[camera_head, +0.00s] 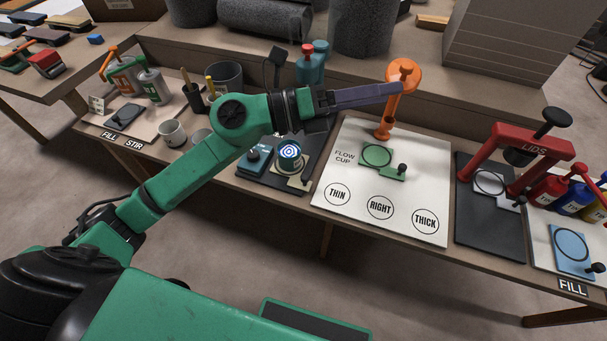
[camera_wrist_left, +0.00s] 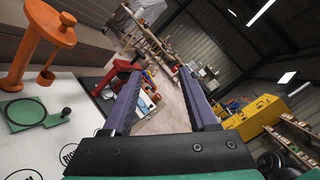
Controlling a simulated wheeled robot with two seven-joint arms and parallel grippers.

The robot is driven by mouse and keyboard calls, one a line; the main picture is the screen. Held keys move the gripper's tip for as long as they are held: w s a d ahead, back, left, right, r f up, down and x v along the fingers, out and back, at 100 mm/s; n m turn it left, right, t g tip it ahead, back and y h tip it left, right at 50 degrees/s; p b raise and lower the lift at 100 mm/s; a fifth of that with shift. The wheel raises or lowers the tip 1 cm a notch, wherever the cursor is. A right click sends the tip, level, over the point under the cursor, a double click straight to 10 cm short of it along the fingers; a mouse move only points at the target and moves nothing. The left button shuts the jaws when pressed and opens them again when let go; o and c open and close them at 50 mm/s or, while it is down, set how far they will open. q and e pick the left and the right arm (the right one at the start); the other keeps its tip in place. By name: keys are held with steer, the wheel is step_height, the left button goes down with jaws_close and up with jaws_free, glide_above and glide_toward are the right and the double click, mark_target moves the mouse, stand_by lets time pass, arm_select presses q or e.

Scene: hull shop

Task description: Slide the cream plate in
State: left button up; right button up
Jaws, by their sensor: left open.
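The cream plate (camera_head: 293,182) lies on the dark mat (camera_head: 318,158) left of the white flow cup board. The cream plate is not in that view. My right gripper is not in view.
An orange stand (camera_head: 384,130) and green plate (camera_head: 377,155) are on the flow cup board (camera_head: 330,208). A red LIDS press (camera_head: 530,142) stands to the right. My arm hides part of the mat's back.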

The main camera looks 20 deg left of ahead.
arm_select(q)
step_height(320, 180, down, 7)
steer(key=s+a+m+g+y, duration=0.1)
steer(key=s+m+g+y, duration=0.1)
steer(key=m+g+y, duration=0.35)
steer(key=m+y, duration=0.2)
steer(key=y, duration=0.6)
glide_toward(305, 176)
steer(key=x, duration=0.7)
steer(key=shift+d+f, duration=0.1)
steer(key=shift+f, duration=0.2)
steer(key=shift+w+d+f, duration=0.1)
steer(key=shift+d+f, duration=0.05)
steer(key=shift+f, duration=0.4)
jaws_close()
steer(key=shift+r, duration=0.1)
